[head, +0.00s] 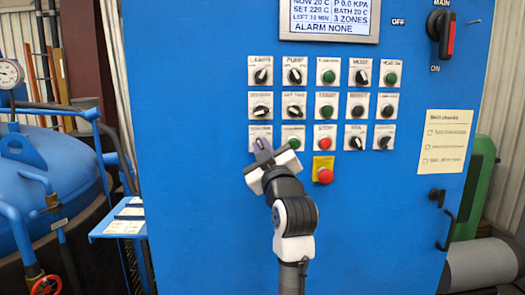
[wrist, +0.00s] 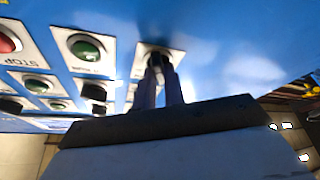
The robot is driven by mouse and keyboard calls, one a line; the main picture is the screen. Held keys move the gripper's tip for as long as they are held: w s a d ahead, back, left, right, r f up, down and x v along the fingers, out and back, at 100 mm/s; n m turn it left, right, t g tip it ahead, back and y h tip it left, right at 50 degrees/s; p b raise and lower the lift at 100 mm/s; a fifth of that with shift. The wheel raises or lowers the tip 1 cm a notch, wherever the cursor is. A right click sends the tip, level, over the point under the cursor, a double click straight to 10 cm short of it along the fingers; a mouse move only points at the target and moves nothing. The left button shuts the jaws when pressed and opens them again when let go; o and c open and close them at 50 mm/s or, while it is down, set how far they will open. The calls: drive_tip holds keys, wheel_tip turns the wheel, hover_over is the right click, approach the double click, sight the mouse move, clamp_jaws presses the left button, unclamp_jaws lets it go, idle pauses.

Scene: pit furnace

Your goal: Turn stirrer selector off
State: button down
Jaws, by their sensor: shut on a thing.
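A selector knob on a white label plate (head: 258,130) sits at the lower left of the control grid on the blue cabinet. Its label is too blurred to read for certain as the stirrer. My gripper (head: 264,146) reaches up from below and is shut on this knob, hiding most of it in the head view. In the wrist view my two fingers (wrist: 160,78) close around the dark knob (wrist: 153,52) in front of its white plate. The direction the knob points cannot be told.
A green button (head: 293,141) is close to the right of my gripper. A red stop button (head: 325,142) and a red emergency button on yellow (head: 323,174) are further right. More knobs stand above. A display (head: 329,17) and main switch (head: 440,33) are higher.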

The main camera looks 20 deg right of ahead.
drive_tip(key=c, duration=1.5)
unclamp_jaws()
drive_tip(key=b+v, duration=0.4)
drive_tip(key=v, duration=0.9)
drive_tip(key=shift+s+f, duration=0.15)
drive_tip(key=shift+s, duration=0.25)
